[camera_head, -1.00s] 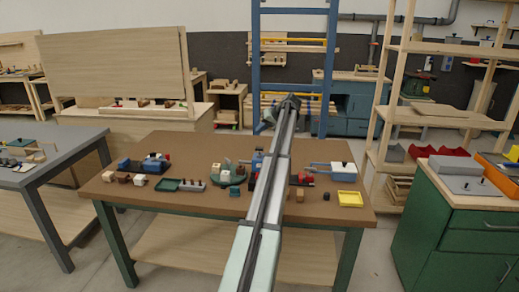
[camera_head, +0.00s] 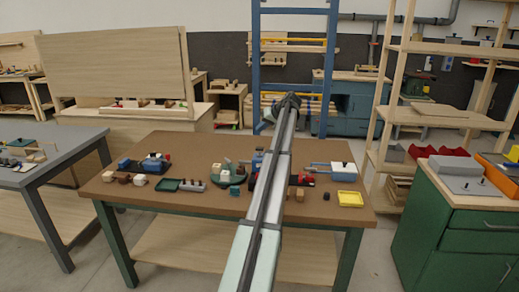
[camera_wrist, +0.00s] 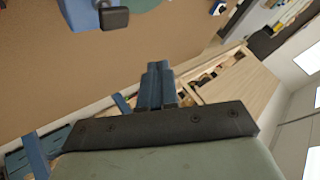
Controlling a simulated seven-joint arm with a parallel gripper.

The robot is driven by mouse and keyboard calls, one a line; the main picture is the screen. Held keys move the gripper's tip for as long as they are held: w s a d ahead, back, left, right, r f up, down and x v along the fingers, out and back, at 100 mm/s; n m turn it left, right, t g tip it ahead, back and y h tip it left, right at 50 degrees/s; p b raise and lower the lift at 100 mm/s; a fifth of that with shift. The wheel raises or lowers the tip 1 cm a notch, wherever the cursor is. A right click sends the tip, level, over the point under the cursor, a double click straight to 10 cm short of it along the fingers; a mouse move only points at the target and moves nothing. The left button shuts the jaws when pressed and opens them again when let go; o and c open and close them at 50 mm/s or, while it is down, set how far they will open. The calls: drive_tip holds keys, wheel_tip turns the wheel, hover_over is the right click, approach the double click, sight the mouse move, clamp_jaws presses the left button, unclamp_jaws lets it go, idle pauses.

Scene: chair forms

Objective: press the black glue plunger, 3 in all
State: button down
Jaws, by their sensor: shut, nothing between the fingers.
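My gripper (camera_wrist: 156,85) shows in the wrist view as two blue fingers pressed together, with nothing between them. A black square-edged knob (camera_wrist: 114,19) on a blue body shows at the top of that view, apart from the fingertips; it may be the glue plunger, but I cannot be sure. In the head view my arm reaches over the brown table (camera_head: 150,205), its far end above the back edge. A blue device (camera_head: 257,160) stands partly hidden behind my arm. I cannot make out a plunger on it there.
A round green fixture (camera_head: 237,178) stands left of my arm. A blue-handled device with a white block (camera_head: 343,171) and a yellow tray (camera_head: 350,199) are on the right. A blue device (camera_head: 153,163) and a green tray (camera_head: 167,185) are on the left. The front strip is clear.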

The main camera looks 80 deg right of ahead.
sight(258, 147)
drive_tip(key=shift+f, duration=3.2)
drive_tip(key=shift+f, duration=1.4)
idle(0.8)
drive_tip(key=shift+r, duration=0.1)
idle(0.3)
drive_tip(key=shift+r, duration=1.3)
drive_tip(key=shift+r, duration=0.15)
drive_tip(key=shift+r, duration=2.4)
